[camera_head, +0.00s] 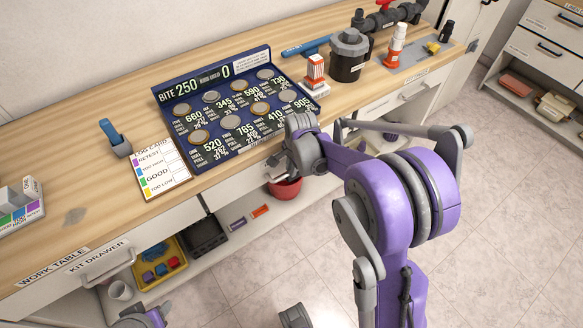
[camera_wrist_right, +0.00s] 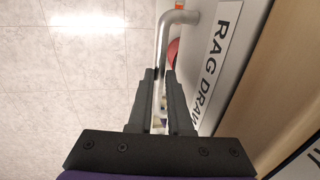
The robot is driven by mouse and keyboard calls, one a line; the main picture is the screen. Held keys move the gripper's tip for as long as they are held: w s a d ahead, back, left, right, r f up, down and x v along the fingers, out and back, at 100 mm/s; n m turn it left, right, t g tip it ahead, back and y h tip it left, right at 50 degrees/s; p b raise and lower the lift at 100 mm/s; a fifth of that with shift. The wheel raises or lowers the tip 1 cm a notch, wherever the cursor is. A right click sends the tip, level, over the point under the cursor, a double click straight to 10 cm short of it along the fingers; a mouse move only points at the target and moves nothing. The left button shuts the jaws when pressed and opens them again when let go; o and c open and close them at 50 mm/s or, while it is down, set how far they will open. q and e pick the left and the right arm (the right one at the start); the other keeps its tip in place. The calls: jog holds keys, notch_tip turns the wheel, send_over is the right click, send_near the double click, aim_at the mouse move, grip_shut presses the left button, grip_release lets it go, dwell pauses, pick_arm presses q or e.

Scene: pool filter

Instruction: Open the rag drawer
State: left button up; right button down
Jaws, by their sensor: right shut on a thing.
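The rag drawer (camera_wrist_right: 228,45) shows in the right wrist view as a white front with a "RAG DRAW…" label, close under the wooden table edge. Its grey bar handle (camera_wrist_right: 164,45) runs down between my right fingers. My right gripper (camera_wrist_right: 160,75) is shut on this handle. In the head view my right gripper (camera_head: 280,168) is at the table's front edge, and my arm and wrist hide the handle and much of the drawer. No clear gap shows between drawer front and table. My left gripper is not clearly visible; only a purple-grey arm part shows at the bottom left.
The work table (camera_head: 80,205) holds a blue coin board (camera_head: 225,110), a card (camera_head: 160,170) and a black canister (camera_head: 348,55). The kit drawer handle (camera_head: 108,268) sticks out at left. A red bucket (camera_head: 285,188) and yellow tray (camera_head: 160,262) are below. Open floor lies right.

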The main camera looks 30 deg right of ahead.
jog(key=s+d+p, duration=0.1)
jog(key=s+d, duration=0.1)
jog(key=s, duration=2.7)
jog(key=shift+s+d+p, duration=0.2)
jog(key=shift+s+p, duration=0.1)
jog(key=shift+s, duration=0.05)
jog(key=c, duration=0.8)
grip_release()
jog(key=shift+c, duration=0.2)
notch_tip(320, 180, up, 11)
jog(key=s+p, duration=0.2)
jog(key=p, duration=0.3)
jog(key=shift+f, duration=0.15)
